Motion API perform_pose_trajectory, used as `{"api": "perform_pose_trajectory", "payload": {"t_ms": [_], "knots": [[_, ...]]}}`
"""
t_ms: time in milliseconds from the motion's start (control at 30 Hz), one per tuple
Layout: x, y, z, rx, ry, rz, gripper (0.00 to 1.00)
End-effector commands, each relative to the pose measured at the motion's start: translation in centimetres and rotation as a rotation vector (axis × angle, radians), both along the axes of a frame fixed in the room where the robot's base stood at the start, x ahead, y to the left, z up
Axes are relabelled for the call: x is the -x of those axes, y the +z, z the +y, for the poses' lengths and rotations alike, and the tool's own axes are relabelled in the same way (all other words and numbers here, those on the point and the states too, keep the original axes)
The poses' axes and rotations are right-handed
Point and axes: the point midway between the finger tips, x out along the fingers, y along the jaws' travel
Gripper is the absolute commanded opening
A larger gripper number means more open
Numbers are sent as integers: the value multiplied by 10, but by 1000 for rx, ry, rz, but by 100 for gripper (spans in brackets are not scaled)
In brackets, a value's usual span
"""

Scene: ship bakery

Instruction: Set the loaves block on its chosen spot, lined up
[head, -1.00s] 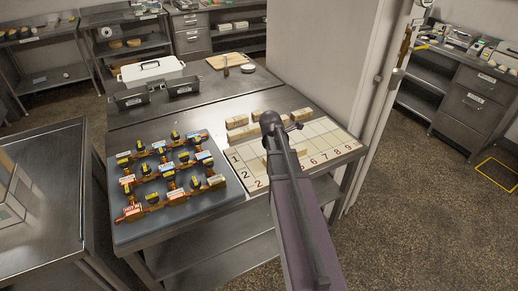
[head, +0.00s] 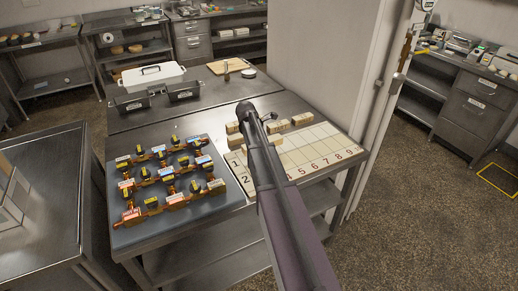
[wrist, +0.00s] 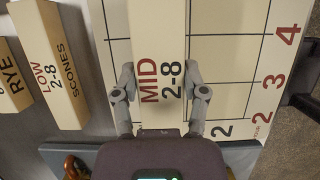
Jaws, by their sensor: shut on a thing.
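My gripper (wrist: 162,90) is shut on a cream block (wrist: 158,28) marked "MID 2-8" in the wrist view, one finger on each long side. No word "loaves" is readable on it. The block lies over the numbered board (wrist: 238,62), its long sides roughly parallel to the board's lines. I cannot tell whether it touches the board. Red 2, 3 and 4 and a black 2 show to its right. In the head view the board (head: 333,150) is on the near table, and my arm hides the gripper and part of the board.
Blocks marked "LOW 2-8 SCONES" (wrist: 48,75) and "RYE" (wrist: 12,78) lie left of the board in the wrist view. Metal tins (head: 130,104) and a white dish (head: 153,75) stand behind.

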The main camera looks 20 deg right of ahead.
Motion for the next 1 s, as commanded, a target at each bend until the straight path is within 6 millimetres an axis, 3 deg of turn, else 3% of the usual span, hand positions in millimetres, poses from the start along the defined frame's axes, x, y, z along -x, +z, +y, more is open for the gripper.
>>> {"api": "perform_pose_trajectory", "payload": {"t_ms": [467,633,1000], "knots": [[-6,0,1,0,0,0,1],[-21,-2,4,0,1,0,1],[-16,-35,3,0,-1,1,1]]}}
